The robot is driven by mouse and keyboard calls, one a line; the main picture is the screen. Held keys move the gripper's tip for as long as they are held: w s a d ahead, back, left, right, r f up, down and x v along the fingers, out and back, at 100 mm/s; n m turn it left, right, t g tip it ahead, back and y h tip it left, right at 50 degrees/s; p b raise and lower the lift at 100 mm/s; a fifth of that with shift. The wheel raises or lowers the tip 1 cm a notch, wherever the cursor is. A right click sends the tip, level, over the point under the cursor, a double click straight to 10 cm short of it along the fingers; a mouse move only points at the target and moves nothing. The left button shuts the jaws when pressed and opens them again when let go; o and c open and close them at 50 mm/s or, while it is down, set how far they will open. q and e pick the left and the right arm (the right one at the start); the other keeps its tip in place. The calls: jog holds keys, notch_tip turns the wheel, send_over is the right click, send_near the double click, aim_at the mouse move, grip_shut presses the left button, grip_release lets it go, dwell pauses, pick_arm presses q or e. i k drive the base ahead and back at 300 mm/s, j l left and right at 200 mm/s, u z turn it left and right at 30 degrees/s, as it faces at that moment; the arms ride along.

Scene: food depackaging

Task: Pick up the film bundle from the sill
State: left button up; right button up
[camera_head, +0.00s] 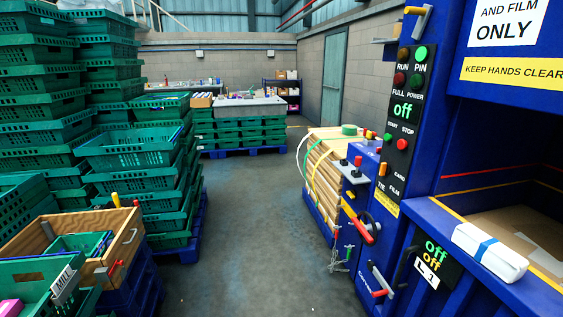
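The film bundle (476,240) is a white wrapped block with a blue band around it. It lies on the blue sill (545,292) of the baler at the lower right, along the opening's front edge. Nothing is holding it. Neither of my grippers shows in the head view.
The blue baler's control panel (402,125) with buttons and levers stands left of the opening. Flattened cardboard (530,220) lies inside. A strapped cardboard bale (325,172) stands behind. Green crates (130,147) and a wooden box (75,240) fill the left. The floor (265,240) between is clear.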

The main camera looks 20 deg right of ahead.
aim_at(501, 259)
jog(key=i, duration=0.85)
jog(key=z, duration=3.65)
